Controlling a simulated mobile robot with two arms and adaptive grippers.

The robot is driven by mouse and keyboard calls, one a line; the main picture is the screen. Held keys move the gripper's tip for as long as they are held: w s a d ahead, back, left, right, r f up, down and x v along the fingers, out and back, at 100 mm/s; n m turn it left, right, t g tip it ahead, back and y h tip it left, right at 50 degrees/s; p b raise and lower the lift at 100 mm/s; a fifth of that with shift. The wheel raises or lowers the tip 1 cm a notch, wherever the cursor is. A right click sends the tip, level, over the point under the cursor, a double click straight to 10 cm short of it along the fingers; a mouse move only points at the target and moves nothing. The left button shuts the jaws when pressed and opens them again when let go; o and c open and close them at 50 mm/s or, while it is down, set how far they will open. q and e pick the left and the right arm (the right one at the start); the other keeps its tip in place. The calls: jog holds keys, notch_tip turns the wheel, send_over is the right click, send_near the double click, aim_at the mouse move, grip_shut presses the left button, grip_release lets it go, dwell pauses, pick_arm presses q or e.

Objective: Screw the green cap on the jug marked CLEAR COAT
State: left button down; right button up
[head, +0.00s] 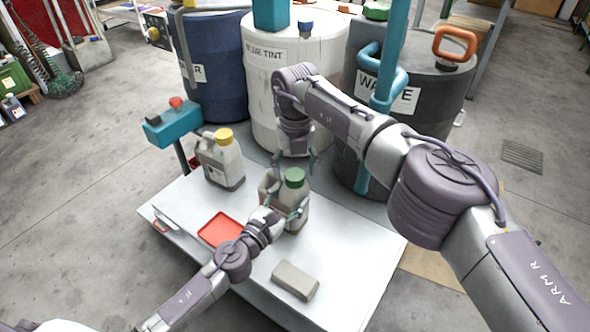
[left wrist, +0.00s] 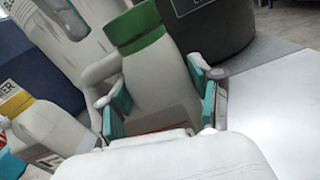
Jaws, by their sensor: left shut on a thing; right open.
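A pale jug (head: 294,217) with a green cap (head: 294,177) on its neck stands upright on the white table top. In the left wrist view, the jug (left wrist: 160,85) and green cap (left wrist: 135,31) are close; its label is mostly hidden, so the wording cannot be read. My left gripper (head: 284,207) is shut around the jug's body, with teal finger pads on both sides (left wrist: 163,100). My right gripper (head: 295,160) is open, pointing down just above the green cap. Whether its fingertips touch the cap cannot be told.
A yellow-capped jug (head: 222,170) stands at the back left, near a red tray (head: 220,229) that looks empty. A grey-beige block (head: 295,280) lies at the front. Large drums, one marked WASTE (head: 388,92), stand behind the table (head: 350,262). The table's right side is clear.

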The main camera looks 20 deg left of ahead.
pick_arm(q)
jog(key=shift+a+f, duration=0.1)
pick_arm(e)
notch_tip(320, 180, up, 4)
jog(key=shift+f, duration=0.25)
jog(key=shift+c, duration=0.4)
jog(key=n, duration=0.2)
jog(key=r+n, duration=0.1)
jog(key=n, duration=0.4)
jog(key=r+n, duration=0.1)
jog(key=n, duration=0.5)
jog(key=shift+s+r+n, duration=0.1)
jog(key=shift+r+n, duration=0.2)
jog(key=n, duration=0.2)
jog(key=r+n, duration=0.1)
jog(key=n, duration=0.1)
jog(key=shift+n, duration=0.3)
jog(key=shift+f, duration=0.1)
